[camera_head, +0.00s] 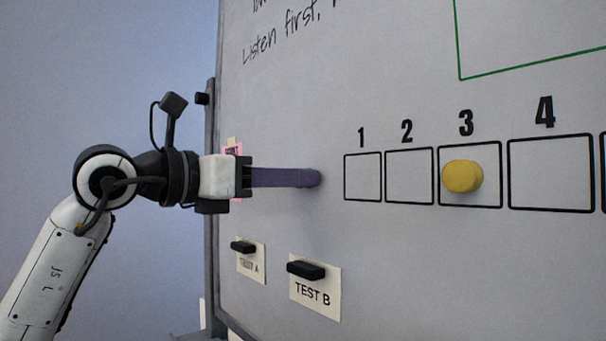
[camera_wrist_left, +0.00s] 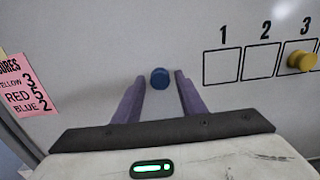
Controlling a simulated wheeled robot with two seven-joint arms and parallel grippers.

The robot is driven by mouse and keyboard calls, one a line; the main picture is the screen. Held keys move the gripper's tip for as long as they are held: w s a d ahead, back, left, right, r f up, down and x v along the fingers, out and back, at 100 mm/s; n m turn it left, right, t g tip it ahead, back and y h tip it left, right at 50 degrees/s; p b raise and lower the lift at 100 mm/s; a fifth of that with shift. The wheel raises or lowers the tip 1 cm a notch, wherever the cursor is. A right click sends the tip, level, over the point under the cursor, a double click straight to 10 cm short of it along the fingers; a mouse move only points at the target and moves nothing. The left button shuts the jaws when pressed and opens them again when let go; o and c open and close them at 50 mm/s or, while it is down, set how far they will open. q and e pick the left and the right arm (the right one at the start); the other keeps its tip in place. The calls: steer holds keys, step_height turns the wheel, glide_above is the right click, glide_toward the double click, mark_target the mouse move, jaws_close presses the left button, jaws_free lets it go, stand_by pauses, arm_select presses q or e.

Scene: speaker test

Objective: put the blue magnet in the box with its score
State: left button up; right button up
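The blue magnet (camera_wrist_left: 160,78) is on the whiteboard, between the two purple fingers of my left gripper (camera_head: 314,178) in the left wrist view. The fingers are open, with a gap on each side of the magnet. In the head view the fingers hide the magnet. Printed boxes run in a row to the right; box 1 (camera_head: 362,177) and box 2 (camera_head: 409,176) are empty. My right gripper is not in view.
A yellow magnet (camera_head: 462,176) sits in box 3 (camera_head: 492,160); box 4 (camera_head: 550,175) is empty. Below are two black holders, one on the TEST A card (camera_head: 250,264), one on the TEST B card (camera_head: 314,294). The board between gripper and box 1 is clear.

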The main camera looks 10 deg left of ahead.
arm_select(q)
steer(key=shift+c, duration=0.4)
steer(key=c, duration=0.5)
steer(key=shift+c, duration=1)
steer(key=shift+s+a, duration=0.15)
